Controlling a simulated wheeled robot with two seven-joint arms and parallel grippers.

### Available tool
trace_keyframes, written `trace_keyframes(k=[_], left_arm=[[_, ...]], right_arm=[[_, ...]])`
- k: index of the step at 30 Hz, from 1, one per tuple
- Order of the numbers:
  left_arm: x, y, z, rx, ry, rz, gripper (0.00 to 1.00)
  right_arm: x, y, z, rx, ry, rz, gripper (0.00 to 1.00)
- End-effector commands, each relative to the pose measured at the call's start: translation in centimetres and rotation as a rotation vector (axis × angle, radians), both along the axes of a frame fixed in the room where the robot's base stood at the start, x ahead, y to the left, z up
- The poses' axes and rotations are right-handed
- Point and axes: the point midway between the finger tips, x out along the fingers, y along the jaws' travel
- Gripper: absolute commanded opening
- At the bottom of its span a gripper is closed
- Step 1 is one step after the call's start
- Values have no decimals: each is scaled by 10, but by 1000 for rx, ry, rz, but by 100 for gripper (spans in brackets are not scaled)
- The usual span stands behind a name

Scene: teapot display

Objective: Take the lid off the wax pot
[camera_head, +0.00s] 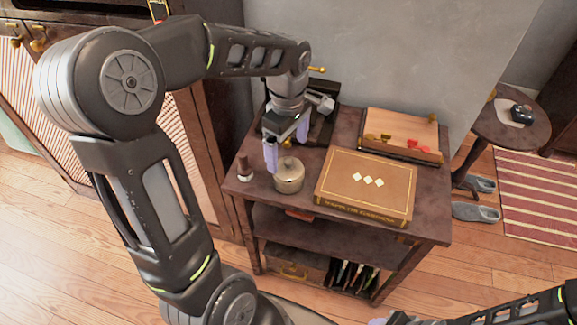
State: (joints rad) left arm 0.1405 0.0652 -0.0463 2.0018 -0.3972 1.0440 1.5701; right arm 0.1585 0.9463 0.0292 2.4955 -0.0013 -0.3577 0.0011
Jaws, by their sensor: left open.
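The wax pot (289,178), a small round brass-coloured pot, stands on the dark side table. Its lid (289,165) appears to be on, with a small knob on top. My left gripper (286,144) is open and empty, pointing down just behind and above the pot. One pale purple finger is by the pot's left rear edge, the other farther back to the right. I cannot tell whether a finger touches the pot. My right arm shows at the bottom right, with only a bit of its gripper (378,321) at the frame's lower edge.
A wooden-handled stamp (243,168) stands left of the pot. A large brown box (366,185) lies close on the right. A wooden tray (400,136) with small coloured pieces is behind it, and a dark device (322,122) stands behind my left gripper. A grey wall backs the table.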

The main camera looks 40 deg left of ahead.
Motion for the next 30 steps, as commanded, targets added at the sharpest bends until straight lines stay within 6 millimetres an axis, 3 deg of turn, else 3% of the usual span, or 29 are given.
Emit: trace_keyframes(k=[8,19,30], left_arm=[[0,0,-4,0,1,0,94],[0,-1,-50,0,2,-1,94],[1,-1,-52,0,-1,0,94]], right_arm=[[0,0,1,0,0,0,36],[0,0,5,0,0,0,36],[0,0,5,0,0,0,36]])
